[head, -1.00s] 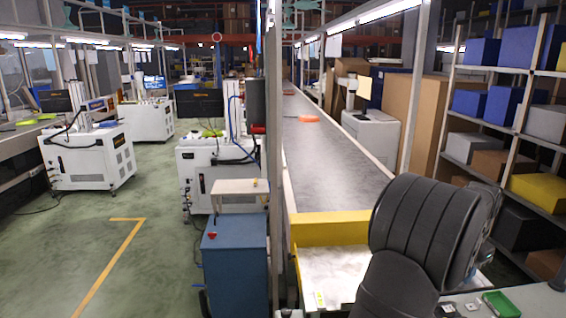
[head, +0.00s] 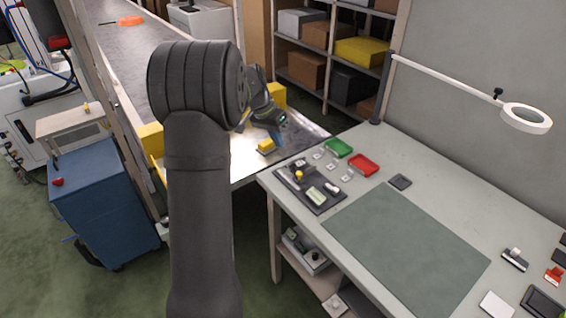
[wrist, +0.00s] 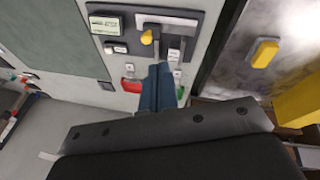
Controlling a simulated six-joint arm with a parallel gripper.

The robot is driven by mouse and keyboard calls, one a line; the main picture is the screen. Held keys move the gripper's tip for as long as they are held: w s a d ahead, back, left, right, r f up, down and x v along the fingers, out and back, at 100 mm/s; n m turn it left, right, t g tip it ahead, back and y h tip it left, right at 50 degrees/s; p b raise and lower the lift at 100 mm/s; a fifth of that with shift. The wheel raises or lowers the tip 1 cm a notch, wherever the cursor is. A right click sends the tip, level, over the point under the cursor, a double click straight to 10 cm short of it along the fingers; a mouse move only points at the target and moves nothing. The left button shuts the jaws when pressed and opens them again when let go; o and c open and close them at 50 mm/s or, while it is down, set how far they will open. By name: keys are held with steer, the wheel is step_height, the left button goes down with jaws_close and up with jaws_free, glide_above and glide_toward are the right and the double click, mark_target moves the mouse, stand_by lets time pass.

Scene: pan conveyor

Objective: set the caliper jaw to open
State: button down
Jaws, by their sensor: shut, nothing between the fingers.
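A dark fixture board (head: 318,206) lies on the near left corner of the grey bench, carrying a yellow knob (head: 299,175) and a pale box with a greenish display (head: 316,194). In the wrist view the board (wrist: 193,16) shows the yellow knob (wrist: 147,37) by a pale bar, and the display box (wrist: 105,24). I cannot tell for sure which part is the caliper jaw or how it is set. My gripper (wrist: 158,70) has its blue fingers shut and empty, pointing toward the board beside the knob. In the head view the gripper (head: 276,136) is above the conveyor end, left of the board.
A green tray (head: 338,148) and a red tray (head: 363,164) lie behind the board. A yellow block (head: 267,146) rests on the conveyor end. A grey-green mat (head: 405,250) covers the bench middle.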

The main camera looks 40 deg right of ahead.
mark_target(298, 175)
steer(key=w+a+f+n+g+h, duration=0.1)
steer(key=w+a+f+h, duration=0.1)
steer(key=w+a+h, duration=0.15)
steer(key=shift+y, duration=0.35)
steer(key=x, duration=1)
steer(key=shift+a+f, duration=0.2)
steer(key=shift+f, duration=0.05)
steer(key=shift+s+d, duration=0.3)
steer(key=shift+s, duration=0.3)
steer(key=shift+s+d, duration=0.25)
steer(key=shift+s, duration=0.4)
steer(key=shift+s+d+f, duration=0.15)
steer(key=shift+s+d, duration=0.1)
steer(key=shift+s, duration=0.25)
steer(key=shift+s, duration=1.1)
